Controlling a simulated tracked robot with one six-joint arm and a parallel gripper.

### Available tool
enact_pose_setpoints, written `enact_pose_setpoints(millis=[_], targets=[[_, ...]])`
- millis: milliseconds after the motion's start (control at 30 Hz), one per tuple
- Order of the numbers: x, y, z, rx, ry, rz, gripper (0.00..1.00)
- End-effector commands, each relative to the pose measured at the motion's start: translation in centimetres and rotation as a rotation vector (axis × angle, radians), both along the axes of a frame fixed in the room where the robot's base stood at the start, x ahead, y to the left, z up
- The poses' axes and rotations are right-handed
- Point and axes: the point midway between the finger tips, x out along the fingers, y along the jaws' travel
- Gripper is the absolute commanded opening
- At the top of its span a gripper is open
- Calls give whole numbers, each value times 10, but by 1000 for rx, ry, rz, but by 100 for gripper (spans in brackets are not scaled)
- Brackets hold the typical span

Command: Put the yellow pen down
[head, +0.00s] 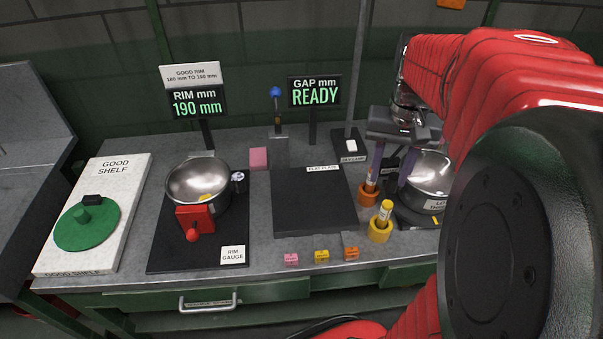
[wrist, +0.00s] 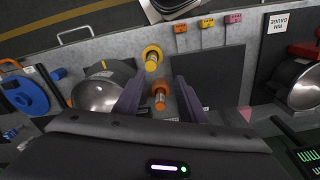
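The yellow pen (head: 384,211) stands in a yellow ring-shaped holder (head: 379,235) near the front of the bench. It also shows in the wrist view (wrist: 152,57), beyond my fingertips. My gripper (head: 388,172) is open, its two purple fingers pointing down behind the yellow holder. In the wrist view, the gap between my fingers (wrist: 160,82) is wide. An orange pen (head: 371,181) in an orange holder (head: 368,196) appears in that gap; I cannot tell how far below the fingers it is. Nothing appears gripped.
A steel pot (head: 430,172) stands just right of my gripper. Another pot (head: 198,182) sits on the rim gauge at left. A black flat plate (head: 312,210) lies between, bare in the middle. Small pink, yellow and orange blocks (head: 321,256) line the front edge.

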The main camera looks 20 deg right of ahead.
Motion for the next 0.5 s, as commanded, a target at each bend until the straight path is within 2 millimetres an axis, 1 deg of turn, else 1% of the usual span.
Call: enact_pose_setpoints(millis=[33, 233, 500], targets=[[1, 13, 4, -11, -18, 31, 38], [1, 69, 14, -61, -110, 177, 38], [-13, 140, 20, -111, -249, 375, 38]])
